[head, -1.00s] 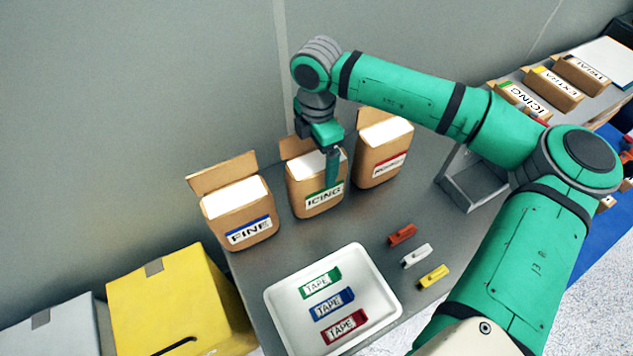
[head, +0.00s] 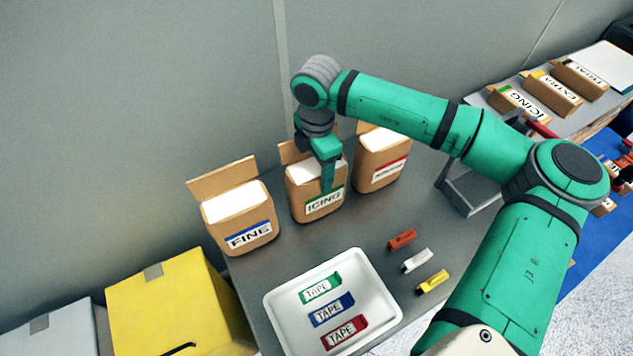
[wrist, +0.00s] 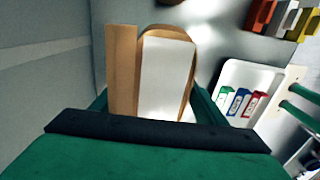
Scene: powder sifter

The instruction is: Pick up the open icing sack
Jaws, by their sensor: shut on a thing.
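The open icing sack (head: 303,204) is a brown paper sack with a white top and a green-edged ICING label. It stands upright on the grey table, between the FINE sack (head: 240,220) and a red-labelled sack (head: 383,165). My gripper (head: 327,178) points down at the icing sack and is shut on it, one green finger showing against its front. In the wrist view the sack (wrist: 165,80) lies between my two green fingers, its flap upright on the left. The far finger is hidden in the head view.
A white tray (head: 275,312) with several tape pieces stands in front. Red, white and yellow clips (head: 432,281) lie to its right. A yellow box (head: 165,300) is at the lower left. More small boxes, one marked ICING (head: 518,102), stand on the far-right table.

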